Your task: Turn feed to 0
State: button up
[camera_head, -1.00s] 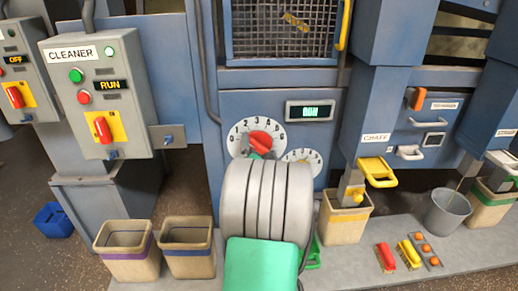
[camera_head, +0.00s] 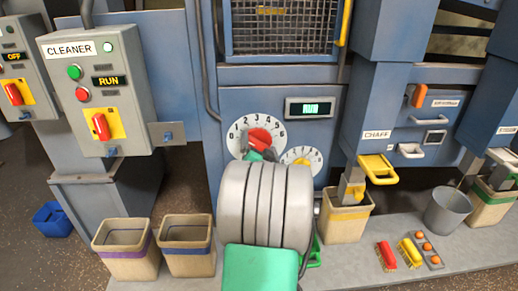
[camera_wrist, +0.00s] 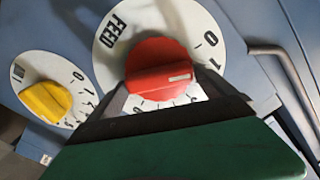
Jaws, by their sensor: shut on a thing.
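The FEED dial (camera_head: 236,143) is a white disc with black numbers on the blue machine front. Its red knob (camera_head: 259,137) shows above my grey arm. In the wrist view the red knob (camera_wrist: 157,66) sits between the dark fingers of my gripper (camera_wrist: 165,108), which is shut on it. The knob's pale mark points right, just below the 1 on the dial (camera_wrist: 212,62); the neighbouring numbers there are partly hidden by a finger. The 0 lies just above the 1.
A smaller dial with a yellow knob (camera_wrist: 46,101) is close beside the FEED dial. A lit display (camera_head: 310,108) is above right. The CLEANER box (camera_head: 98,90) shows RUN. Bins (camera_head: 128,264) and a grey bucket (camera_head: 447,212) stand below.

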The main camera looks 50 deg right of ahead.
jog(key=f+n+b, duration=0.1)
jog(key=n+b, duration=0.1)
jog(key=b, duration=0.1)
jog(key=shift+a, duration=0.1)
jog(key=shift+w+r+n+b, duration=0.1)
jog(key=shift+n+b, duration=0.6)
jog(key=shift+b, duration=0.15)
jog(key=shift+r+n, duration=0.3)
jog(key=shift+n, duration=0.1)
jog(key=o, duration=1)
jog(key=shift+r, duration=0.1)
jog(key=v, duration=0.8)
